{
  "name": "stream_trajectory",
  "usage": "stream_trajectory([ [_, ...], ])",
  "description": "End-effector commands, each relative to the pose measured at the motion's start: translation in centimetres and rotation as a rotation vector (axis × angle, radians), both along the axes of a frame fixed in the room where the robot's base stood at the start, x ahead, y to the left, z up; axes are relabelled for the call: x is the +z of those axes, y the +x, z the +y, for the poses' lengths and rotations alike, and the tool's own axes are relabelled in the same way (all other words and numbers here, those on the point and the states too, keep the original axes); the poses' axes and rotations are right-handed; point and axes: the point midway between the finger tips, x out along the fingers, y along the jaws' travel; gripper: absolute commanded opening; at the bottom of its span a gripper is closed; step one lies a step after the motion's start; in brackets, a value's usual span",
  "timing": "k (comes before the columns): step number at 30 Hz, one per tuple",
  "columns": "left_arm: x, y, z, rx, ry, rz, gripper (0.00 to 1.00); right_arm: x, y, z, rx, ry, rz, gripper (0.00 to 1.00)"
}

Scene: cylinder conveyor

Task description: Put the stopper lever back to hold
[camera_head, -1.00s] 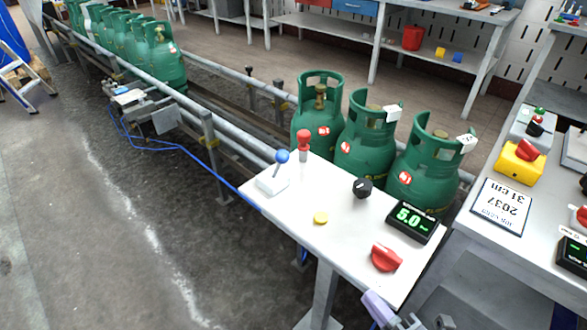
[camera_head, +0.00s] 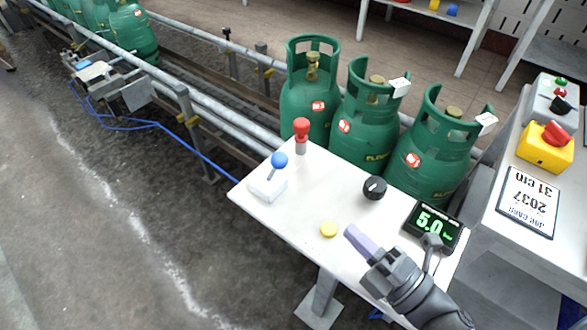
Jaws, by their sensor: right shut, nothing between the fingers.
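The stopper lever, a blue ball (camera_head: 279,160) on a short rod, rises from a white box (camera_head: 267,187) at the left corner of the white panel table (camera_head: 296,214). The rod leans to the right in this view. My right gripper (camera_head: 357,238) is over the front right part of the table, shut and empty, its purple-grey fingers pointing up and left. It is apart from the lever, to its lower right. A red knob switch seen earlier on the table is now hidden behind my right gripper. My left gripper is not in view.
A yellow emergency-stop box (camera_head: 545,149) is at right.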

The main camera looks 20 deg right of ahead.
Motion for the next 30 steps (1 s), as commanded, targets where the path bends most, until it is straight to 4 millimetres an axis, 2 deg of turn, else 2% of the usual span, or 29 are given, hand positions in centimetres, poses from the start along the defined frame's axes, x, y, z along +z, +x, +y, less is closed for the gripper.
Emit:
stream_trajectory([
  [5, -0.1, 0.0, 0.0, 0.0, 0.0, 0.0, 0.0, 0.4, 2.0, 1.0, 0.003, 0.0, -0.005, 0.0],
  [18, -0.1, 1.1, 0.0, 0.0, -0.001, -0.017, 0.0, 1.8, 10.1, 5.3, 0.001, -0.001, -0.005, 0.0],
  [24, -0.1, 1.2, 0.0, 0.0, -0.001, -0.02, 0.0, 2.1, 11.9, 6.2, 0.0, 0.0, -0.001, 0.0],
  [30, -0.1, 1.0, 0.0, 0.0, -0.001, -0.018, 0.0, 2.1, 12.2, 6.4, 0.0, 0.0, 0.0, 0.0],
])
